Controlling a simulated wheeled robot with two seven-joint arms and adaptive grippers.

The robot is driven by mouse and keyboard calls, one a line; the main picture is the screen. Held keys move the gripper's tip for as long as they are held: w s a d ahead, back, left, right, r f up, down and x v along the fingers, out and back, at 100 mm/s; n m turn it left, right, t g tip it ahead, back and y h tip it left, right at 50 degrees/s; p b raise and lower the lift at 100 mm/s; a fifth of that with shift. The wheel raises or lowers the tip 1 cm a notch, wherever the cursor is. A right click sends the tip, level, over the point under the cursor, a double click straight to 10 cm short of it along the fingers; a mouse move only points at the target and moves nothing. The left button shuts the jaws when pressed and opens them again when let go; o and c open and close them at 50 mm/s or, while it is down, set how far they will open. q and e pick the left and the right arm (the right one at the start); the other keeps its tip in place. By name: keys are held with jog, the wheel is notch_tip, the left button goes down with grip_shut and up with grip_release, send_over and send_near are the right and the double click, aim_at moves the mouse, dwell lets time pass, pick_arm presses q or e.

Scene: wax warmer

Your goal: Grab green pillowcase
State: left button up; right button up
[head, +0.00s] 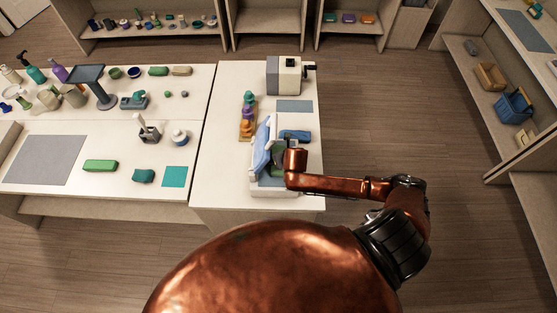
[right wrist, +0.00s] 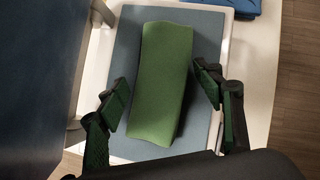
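The green pillowcase (right wrist: 163,65), a plump folded green piece, lies on the blue-grey pad (right wrist: 208,45) of a white-framed press in the right wrist view. My right gripper (right wrist: 163,96) is open, with one finger on each side of the green piece. In the head view my right gripper (head: 278,161) is over the press (head: 270,192), and the arm hides most of the green piece. The raised press lid (right wrist: 38,75) stands close on the left. My left gripper is not in view.
A blue folded item (head: 296,135) lies just beyond the press. A rack of colored pieces (head: 247,120) stands to its left, and a grey-white machine (head: 286,77) behind. The left table (head: 65,135) holds a green block (head: 100,166) and several other things. Open floor lies right.

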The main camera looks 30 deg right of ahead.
jog(key=c, duration=1)
